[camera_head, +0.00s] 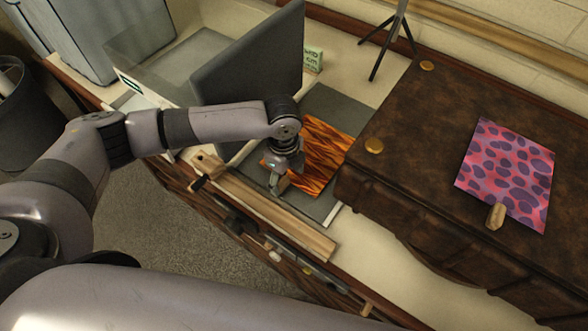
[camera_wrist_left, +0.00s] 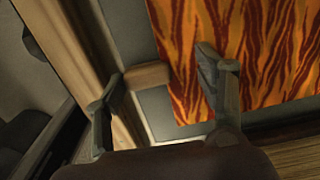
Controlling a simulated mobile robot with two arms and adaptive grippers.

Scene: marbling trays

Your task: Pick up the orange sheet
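The orange sheet (camera_head: 325,150), patterned in orange and dark red, lies on a grey surface between the dark upright panel and the brown chest. It also shows in the left wrist view (camera_wrist_left: 255,50). A small wooden tab (camera_wrist_left: 149,75) sits at the sheet's edge. My left gripper (camera_head: 277,178) is over the sheet's near left edge, by the tab. In the left wrist view its two fingers (camera_wrist_left: 158,75) stand apart, with the tab between them and a gap on the right finger's side. Whether the left finger touches the tab I cannot tell. My right gripper is not in view.
A dark upright panel (camera_head: 250,60) stands behind my left arm. The brown chest (camera_head: 420,130) is close on the right, bearing a pink and purple sheet (camera_head: 510,165) with a wooden tab. A wooden rail (camera_head: 275,215) runs along the front edge. Tripod legs (camera_head: 385,50) stand behind.

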